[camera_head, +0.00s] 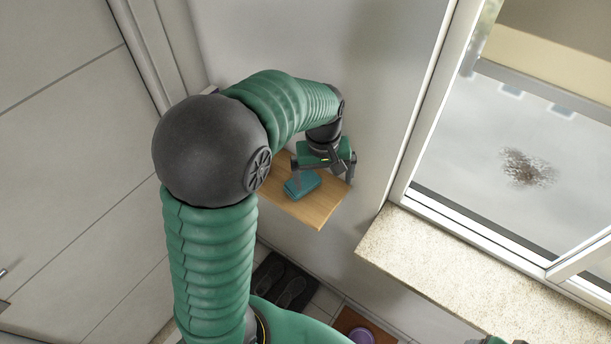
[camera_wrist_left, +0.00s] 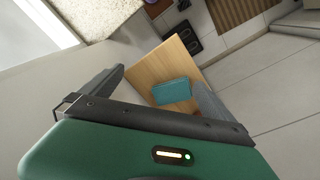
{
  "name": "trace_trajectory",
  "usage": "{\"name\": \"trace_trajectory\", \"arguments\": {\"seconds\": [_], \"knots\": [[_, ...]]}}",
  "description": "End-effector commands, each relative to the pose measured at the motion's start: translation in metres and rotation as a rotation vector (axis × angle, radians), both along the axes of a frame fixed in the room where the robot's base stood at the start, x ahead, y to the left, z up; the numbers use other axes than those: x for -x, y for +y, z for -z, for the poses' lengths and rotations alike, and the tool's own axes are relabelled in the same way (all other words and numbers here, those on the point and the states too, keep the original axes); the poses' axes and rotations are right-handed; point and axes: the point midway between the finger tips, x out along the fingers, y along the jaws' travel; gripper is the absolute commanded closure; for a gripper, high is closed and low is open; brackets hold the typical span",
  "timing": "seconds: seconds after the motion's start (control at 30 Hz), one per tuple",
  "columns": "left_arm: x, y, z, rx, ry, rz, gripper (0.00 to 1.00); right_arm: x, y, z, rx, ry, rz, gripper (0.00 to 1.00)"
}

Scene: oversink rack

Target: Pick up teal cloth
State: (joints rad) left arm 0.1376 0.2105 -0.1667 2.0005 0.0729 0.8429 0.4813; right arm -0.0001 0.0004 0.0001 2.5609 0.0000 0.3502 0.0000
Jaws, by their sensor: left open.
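The teal cloth (camera_head: 302,184) is a folded, flat pad lying on a small wooden shelf (camera_head: 316,209) fixed to the wall. My left gripper (camera_head: 322,174) is open above the shelf, with one finger near the cloth and the other toward the shelf's right end. In the left wrist view the cloth (camera_wrist_left: 172,91) lies on the wooden board (camera_wrist_left: 160,68), beyond the gap between the fingers and nearer the right finger. The fingers look empty and apart from the cloth.
A stone window sill (camera_head: 450,262) and an open-looking window frame (camera_head: 420,120) stand to the right. Dark slippers on a mat (camera_head: 283,285) and a purple round thing (camera_head: 361,335) are on the floor below. A panelled door or cabinet front (camera_head: 75,150) fills the left.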

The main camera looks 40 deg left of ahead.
Motion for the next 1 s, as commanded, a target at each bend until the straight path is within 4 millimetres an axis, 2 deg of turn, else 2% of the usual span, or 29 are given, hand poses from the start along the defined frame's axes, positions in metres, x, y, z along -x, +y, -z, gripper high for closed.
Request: {"name": "trace_trajectory", "arguments": {"seconds": [0.03,0.13,0.23,0.33,0.47,0.73,0.9,1.0], "knots": [[-0.009,0.017,-0.01,0.007,0.012,-0.106,0.0,0.0,0.0,0.001,0.0,0.0,0.0,0.28],[-0.02,0.044,-0.032,0.021,0.045,-0.323,0.0,0.0,0.0,0.001,0.0,-0.001,0.0,0.28],[-0.025,0.064,-0.051,0.027,0.071,-0.489,0.0,0.0,0.0,0.001,0.0,-0.001,0.0,0.28],[-0.026,0.073,-0.056,0.03,0.086,-0.569,0.0,0.0,0.0,0.0,0.0,-0.001,0.0,0.28],[-0.025,0.072,-0.035,0.032,0.093,-0.581,0.0,0.0,0.0,-0.005,0.0,-0.001,0.0,0.28],[-0.025,0.076,0.034,0.034,0.091,-0.58,0.0,-0.001,0.0,-0.017,0.0,-0.002,0.001,0.28],[-0.026,0.078,0.056,0.033,0.086,-0.578,0.0,-0.001,0.0,-0.02,0.0,-0.001,0.0,0.28],[-0.027,0.082,0.066,0.033,0.089,-0.579,0.0,-0.001,0.0,-0.029,0.0,-0.001,0.0,0.28]]}}
